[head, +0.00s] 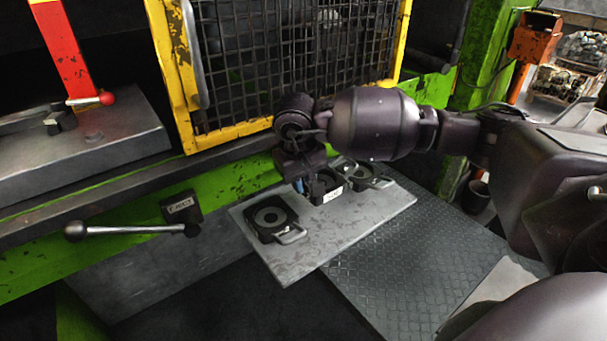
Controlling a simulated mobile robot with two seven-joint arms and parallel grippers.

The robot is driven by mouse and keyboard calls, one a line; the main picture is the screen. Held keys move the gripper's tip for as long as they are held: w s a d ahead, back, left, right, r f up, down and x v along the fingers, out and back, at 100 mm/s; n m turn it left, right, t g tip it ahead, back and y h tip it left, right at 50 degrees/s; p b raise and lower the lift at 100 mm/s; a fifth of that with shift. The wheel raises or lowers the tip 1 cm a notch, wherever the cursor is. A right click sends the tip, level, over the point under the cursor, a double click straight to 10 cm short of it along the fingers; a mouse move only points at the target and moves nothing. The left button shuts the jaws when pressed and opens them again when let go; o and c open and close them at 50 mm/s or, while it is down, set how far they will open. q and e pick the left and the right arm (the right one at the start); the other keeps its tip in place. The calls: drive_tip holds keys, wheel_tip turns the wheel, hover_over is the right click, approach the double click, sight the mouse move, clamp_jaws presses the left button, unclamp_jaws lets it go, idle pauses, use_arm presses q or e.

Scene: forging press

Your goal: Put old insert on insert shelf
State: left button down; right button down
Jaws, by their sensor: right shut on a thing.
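The insert shelf (318,243) is a grey metal plate in front of the press. My right gripper (308,186) points down over its middle and is shut on a dark block-shaped insert (329,190) with a small white label. The gripper hides part of this insert, and I cannot tell whether its underside touches the shelf. A black insert (270,217) with a round grey ring and a metal handle lies at the shelf's left end. Another dark insert (365,176) with a handle sits further right, partly hidden behind my arm. My left gripper is out of view.
A yellow-framed mesh guard (285,60) stands behind the shelf. An eject lever (130,229) with a round knob sticks out at left. A red post and red-knobbed lever (105,98) stand at upper left. The shelf's front strip is bare.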

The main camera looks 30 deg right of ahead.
drive_tip(key=shift+f, duration=0.95)
drive_tip(key=shift+w+f, duration=0.25)
drive_tip(key=shift+f, duration=0.15)
drive_tip(key=c, duration=1.5)
unclamp_jaws()
drive_tip(key=shift+f, duration=0.25)
drive_tip(key=o, duration=0.5)
drive_tip(key=shift+s, duration=0.1)
drive_tip(key=shift+r, duration=0.15)
drive_tip(key=r, duration=0.4)
drive_tip(key=a+r, duration=0.1)
drive_tip(key=r, duration=0.3)
drive_tip(key=s+a+r, duration=0.1)
drive_tip(key=r, duration=0.2)
drive_tip(key=shift+r, duration=0.4)
